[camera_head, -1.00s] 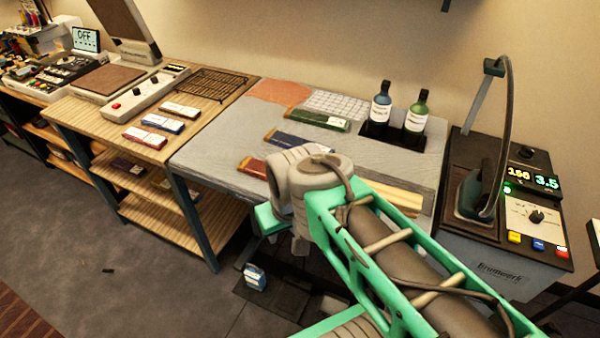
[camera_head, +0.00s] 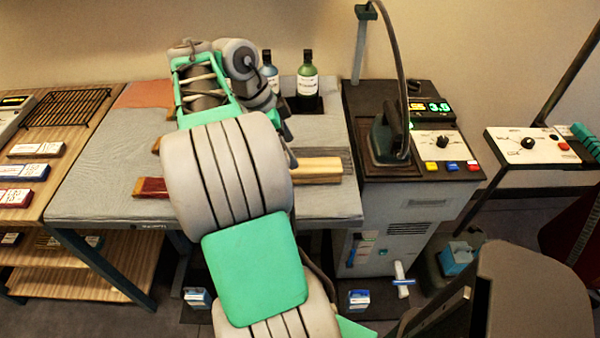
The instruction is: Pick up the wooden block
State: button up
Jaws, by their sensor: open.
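The wooden block (camera_head: 320,171) is a long, pale piece lying on the grey padded table (camera_head: 95,175), to the right of my arm. Its left end is hidden behind the arm. My arm reaches up over the table and bends down at the wrist. My gripper (camera_head: 290,150) shows only as a narrow dark part beside the arm, just above and left of the block's visible part. It is open; the arm hides most of it, and I cannot tell whether it touches the block.
A green bottle (camera_head: 307,82) and a partly hidden blue bottle (camera_head: 270,72) stand behind. A dark red bar (camera_head: 151,187) lies left of my arm. An iron (camera_head: 389,135) rests on the dark-topped unit at the right. The table's front left is clear.

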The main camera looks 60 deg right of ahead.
aim_at(302, 167)
jog(key=shift+m, duration=0.5)
jog(key=x, duration=0.2)
jog(key=b+x, duration=0.1)
jog(key=x, duration=0.2)
jog(key=b+x, duration=0.1)
jog(key=x, duration=0.2)
jog(key=shift+s+a+f, duration=0.1)
jog(key=shift+s+a, duration=0.05)
jog(key=shift+s, duration=0.15)
jog(key=shift+c, duration=0.4)
grip_shut()
